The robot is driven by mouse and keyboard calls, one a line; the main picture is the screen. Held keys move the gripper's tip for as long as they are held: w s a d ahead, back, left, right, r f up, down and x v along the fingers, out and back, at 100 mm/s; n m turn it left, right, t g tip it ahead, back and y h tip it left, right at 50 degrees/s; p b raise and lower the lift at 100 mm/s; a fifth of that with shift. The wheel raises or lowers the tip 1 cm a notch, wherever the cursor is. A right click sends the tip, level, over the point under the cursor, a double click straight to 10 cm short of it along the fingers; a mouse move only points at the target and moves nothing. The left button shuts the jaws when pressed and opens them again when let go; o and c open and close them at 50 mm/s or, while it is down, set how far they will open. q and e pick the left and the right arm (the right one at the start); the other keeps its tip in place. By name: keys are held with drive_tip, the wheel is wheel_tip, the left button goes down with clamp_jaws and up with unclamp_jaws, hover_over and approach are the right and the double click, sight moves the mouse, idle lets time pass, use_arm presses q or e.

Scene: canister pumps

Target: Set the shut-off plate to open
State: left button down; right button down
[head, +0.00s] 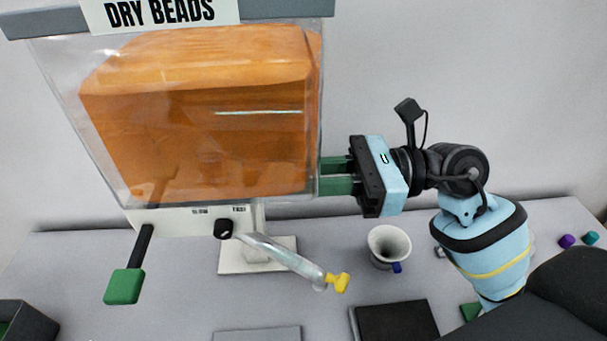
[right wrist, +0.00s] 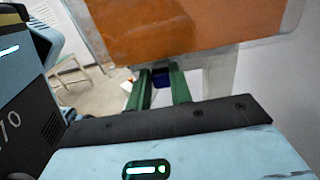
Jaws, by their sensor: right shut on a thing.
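The dispenser has a clear hopper (head: 315,105) with orange-brown contents and a "DRY BEADS" sign (head: 165,14). My right gripper (head: 337,176) is at the hopper's right side, its two green fingers pointing left. In the right wrist view the fingers (right wrist: 162,88) are close about a dark blue piece (right wrist: 161,80). Most of that piece is hidden, and I cannot tell for certain that it is the shut-off plate's tab. Small labels (head: 238,209) on the white strip below the hopper are too small to read. My left gripper is not in view.
A black bar with a green end (head: 123,286) sticks out at front left. A clear tube (head: 285,258) with a yellow tip (head: 337,282) slopes down from a black knob (head: 223,229). A white cup (head: 388,246) stands below my right gripper. Dark trays lie along the front.

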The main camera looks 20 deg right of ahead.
drive_tip(key=c, duration=1.2)
unclamp_jaws()
drive_tip(key=shift+c, duration=0.2)
drive_tip(key=shift+d, duration=0.15)
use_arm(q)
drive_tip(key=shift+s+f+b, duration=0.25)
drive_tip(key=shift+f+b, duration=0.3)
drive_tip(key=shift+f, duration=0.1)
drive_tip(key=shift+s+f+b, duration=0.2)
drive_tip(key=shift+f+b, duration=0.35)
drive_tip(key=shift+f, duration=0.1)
use_arm(e)
drive_tip(key=v, duration=0.7)
drive_tip(key=shift+s+d, duration=0.2)
drive_tip(key=shift+d, duration=0.1)
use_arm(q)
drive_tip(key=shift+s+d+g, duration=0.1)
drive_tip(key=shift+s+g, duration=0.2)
